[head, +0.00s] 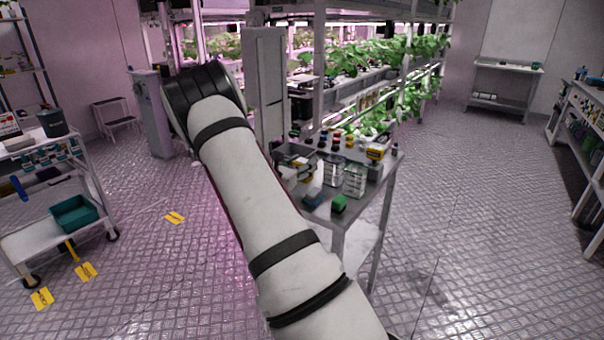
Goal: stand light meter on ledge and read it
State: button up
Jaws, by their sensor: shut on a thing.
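My arm reaches from the bottom right up to a dark joint at the upper left, and my gripper is hidden beyond it. I cannot make out the light meter for certain. A small yellow and dark item (376,153) stands at the back right of the grey work table, too small to identify. The berry rack (318,75) stands behind the table with lit shelves of green plants. Which edge is the ledge I cannot tell.
The work table (372,190) holds bins, bottles, a blue item (313,200) and a green item (339,204). A white cart (35,240) with a teal bin (75,213) stands left. A grey post (152,115) stands beyond my arm.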

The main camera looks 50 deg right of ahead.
jog(key=shift+f, duration=1.55)
jog(key=shift+f, duration=0.15)
jog(key=o, duration=1.2)
jog(key=shift+o, duration=0.2)
